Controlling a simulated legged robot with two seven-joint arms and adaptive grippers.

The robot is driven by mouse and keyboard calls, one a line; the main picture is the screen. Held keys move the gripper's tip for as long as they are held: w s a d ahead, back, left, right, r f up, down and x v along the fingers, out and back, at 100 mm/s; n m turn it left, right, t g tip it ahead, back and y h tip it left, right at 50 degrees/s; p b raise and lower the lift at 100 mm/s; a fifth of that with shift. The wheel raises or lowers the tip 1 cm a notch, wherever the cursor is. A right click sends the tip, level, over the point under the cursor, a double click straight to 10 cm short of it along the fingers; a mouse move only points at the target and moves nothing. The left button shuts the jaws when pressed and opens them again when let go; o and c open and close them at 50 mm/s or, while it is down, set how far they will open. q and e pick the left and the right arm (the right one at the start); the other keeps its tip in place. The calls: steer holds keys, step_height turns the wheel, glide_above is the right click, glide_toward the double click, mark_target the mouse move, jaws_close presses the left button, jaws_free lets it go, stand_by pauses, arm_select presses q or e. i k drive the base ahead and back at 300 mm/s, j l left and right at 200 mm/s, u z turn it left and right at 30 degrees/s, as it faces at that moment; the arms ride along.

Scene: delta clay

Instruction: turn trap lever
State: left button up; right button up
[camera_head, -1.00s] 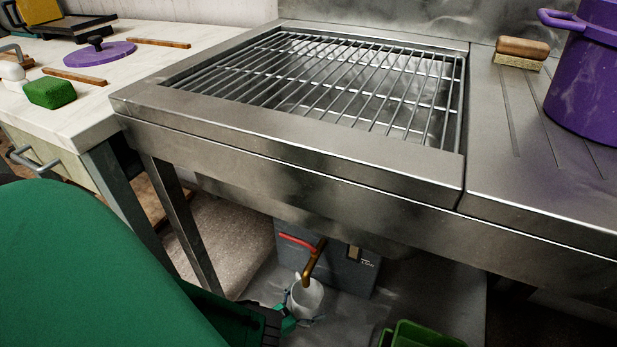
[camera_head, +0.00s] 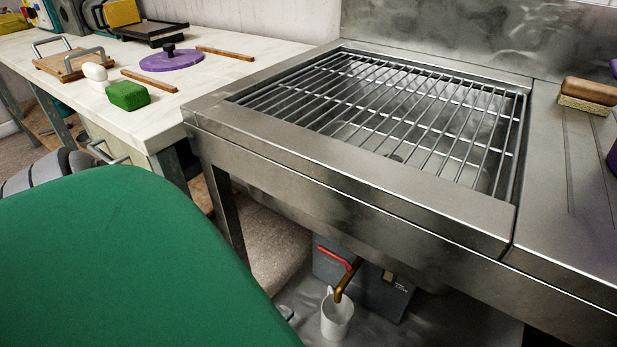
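The red lever (camera_head: 334,260) sits on the front of a grey trap box (camera_head: 388,296) on the floor under the sink. A copper-coloured spout (camera_head: 346,280) comes out of the box and points down. A white mug (camera_head: 337,320) stands upright below the spout's end. My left arm's green link covers the lower left. My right gripper is out of view.
A steel sink (camera_head: 350,175) with a wire rack (camera_head: 400,110) overhangs the box. A sink leg (camera_head: 227,215) stands to the left. A white worktop (camera_head: 90,75) holds a green sponge (camera_head: 128,95) and a purple lid (camera_head: 170,61). A brush (camera_head: 588,95) lies at right.

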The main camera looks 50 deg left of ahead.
mark_target(350, 270)
steer(key=k+j, duration=0.1)
steer(key=k, duration=0.9)
